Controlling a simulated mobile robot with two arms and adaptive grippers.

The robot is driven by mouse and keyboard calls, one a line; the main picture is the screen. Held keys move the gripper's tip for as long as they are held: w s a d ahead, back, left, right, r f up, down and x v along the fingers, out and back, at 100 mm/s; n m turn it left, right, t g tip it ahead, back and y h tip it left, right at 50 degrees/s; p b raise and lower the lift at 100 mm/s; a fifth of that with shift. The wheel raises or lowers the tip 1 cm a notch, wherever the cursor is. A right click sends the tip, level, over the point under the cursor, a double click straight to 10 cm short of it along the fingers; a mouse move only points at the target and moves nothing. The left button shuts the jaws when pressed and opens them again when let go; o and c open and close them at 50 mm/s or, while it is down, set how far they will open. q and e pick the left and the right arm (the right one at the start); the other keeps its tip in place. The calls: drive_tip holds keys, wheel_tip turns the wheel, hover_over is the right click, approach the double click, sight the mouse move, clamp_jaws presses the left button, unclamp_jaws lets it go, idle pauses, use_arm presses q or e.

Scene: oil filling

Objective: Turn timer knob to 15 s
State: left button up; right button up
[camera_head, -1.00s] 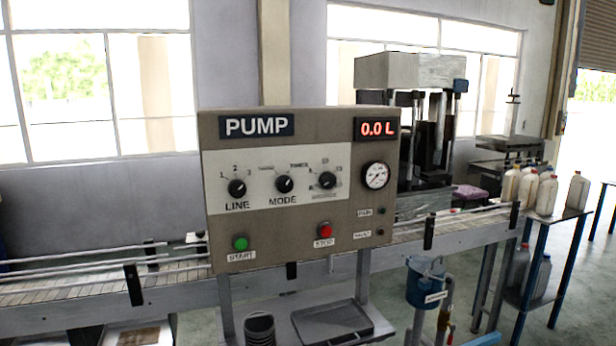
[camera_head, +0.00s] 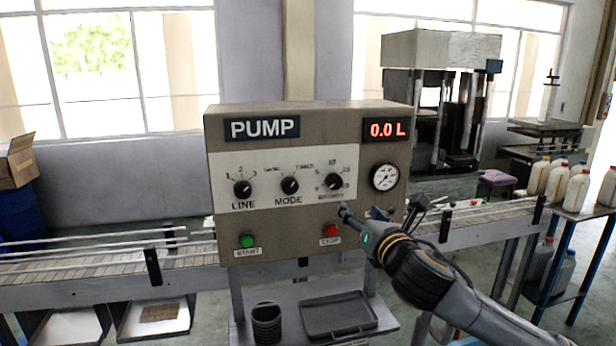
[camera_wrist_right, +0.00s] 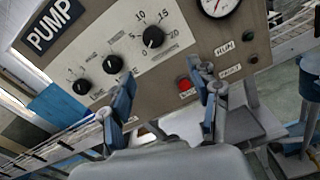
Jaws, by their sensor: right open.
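The timer knob (camera_head: 333,181) is the right one of three black knobs on the pump panel (camera_head: 215,170). In the right wrist view the timer knob (camera_wrist_right: 153,37) has a dial marked 5, 10, 15 and 20 around it; its exact pointer direction is too small to tell. My right gripper (camera_head: 352,217) is in front of the panel, below and slightly right of the timer knob. In the right wrist view its two fingers (camera_wrist_right: 166,92) are spread apart with nothing between them, below the knob and apart from it. My left gripper is in neither view.
The mode knob (camera_head: 289,185) and line knob (camera_head: 242,188) are left of the timer knob. The green start button (camera_head: 247,241) and red stop button (camera_head: 332,230) are below. A gauge (camera_head: 384,177) and a display reading 0.0 L (camera_head: 386,130) are at right.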

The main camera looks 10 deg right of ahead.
sight(336, 183)
drive_tip(key=shift+n, duration=0.3)
drive_tip(key=w+p, duration=0.1)
drive_tip(key=w, duration=0.3)
drive_tip(key=w+r+p, duration=0.1)
drive_tip(key=w+p, duration=0.1)
drive_tip(key=w, duration=0.2)
drive_tip(key=w+a+p, duration=0.1)
drive_tip(key=w+p, duration=0.1)
drive_tip(key=w, duration=0.2)
drive_tip(key=shift+w+r, duration=0.1)
drive_tip(key=shift+r, duration=0.05)
drive_tip(key=shift+w+a, duration=0.1)
drive_tip(key=shift+w, duration=0.6)
drive_tip(key=c, duration=1.2)
drive_tip(key=shift+o, duration=0.2)
